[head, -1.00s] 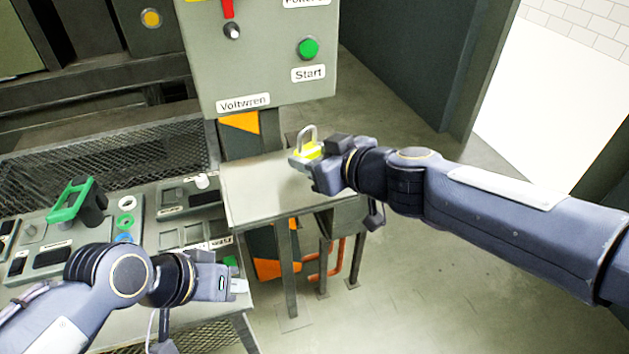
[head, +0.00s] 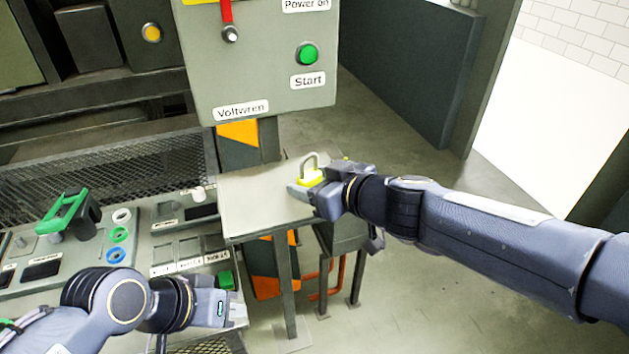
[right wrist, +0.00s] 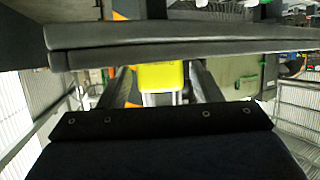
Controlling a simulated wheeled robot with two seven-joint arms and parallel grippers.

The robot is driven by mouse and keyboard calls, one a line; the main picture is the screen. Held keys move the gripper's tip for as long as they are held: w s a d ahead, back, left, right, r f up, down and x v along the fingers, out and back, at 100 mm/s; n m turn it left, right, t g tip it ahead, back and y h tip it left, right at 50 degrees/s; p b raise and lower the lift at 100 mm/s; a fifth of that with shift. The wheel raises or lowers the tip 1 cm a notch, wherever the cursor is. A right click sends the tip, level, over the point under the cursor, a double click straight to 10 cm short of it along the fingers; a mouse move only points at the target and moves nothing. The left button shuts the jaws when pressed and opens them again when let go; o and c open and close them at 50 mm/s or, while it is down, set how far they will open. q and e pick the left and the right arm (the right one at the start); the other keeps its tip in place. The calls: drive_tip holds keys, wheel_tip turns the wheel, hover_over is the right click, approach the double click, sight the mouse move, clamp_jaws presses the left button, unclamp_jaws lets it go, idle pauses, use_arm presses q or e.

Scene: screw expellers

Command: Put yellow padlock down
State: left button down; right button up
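The yellow padlock (head: 312,177) has a grey shackle that points up. It is between the fingers of my right gripper (head: 310,186), which is shut on it, at the right part of the small grey table (head: 248,207). I cannot tell whether the padlock touches the table top. In the right wrist view the yellow body (right wrist: 160,77) fills the space between the two dark fingers of my right gripper (right wrist: 162,84). My left gripper (head: 232,310) is low at the left, apart from the padlock; its finger opening is not clear.
A grey control box (head: 262,60) with a green Start button (head: 307,55) stands behind the table. A workbench at left holds a green-handled tool (head: 65,213) and coloured rings (head: 118,235). The table's left part is bare.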

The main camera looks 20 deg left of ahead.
drive_tip(key=shift+o, duration=0.2)
drive_tip(key=shift+r, duration=0.1)
drive_tip(key=shift+r+p, duration=0.25)
drive_tip(key=shift+p, duration=0.15)
drive_tip(key=p+v, duration=0.3)
drive_tip(key=v, duration=0.9)
drive_tip(key=shift+f, duration=0.25)
drive_tip(key=shift+d, duration=0.15)
drive_tip(key=s+d+f+m+g+h, duration=0.1)
drive_tip(key=s+d+f+m+h, duration=0.1)
drive_tip(key=s+d+f+m, duration=0.45)
drive_tip(key=s+d+f+m+h, duration=0.1)
drive_tip(key=s+d+m+h, duration=0.2)
drive_tip(key=d, duration=0.6)
drive_tip(key=s+d+f+m+g+h, duration=0.1)
drive_tip(key=s+d+f+m+h, duration=0.1)
drive_tip(key=s+d+f+m, duration=0.35)
wheel_tip(320, 180, up, 11)
drive_tip(key=d+n+p, duration=0.2)
drive_tip(key=d+p, duration=0.1)
drive_tip(key=p, duration=0.6)
drive_tip(key=shift+s, duration=0.4)
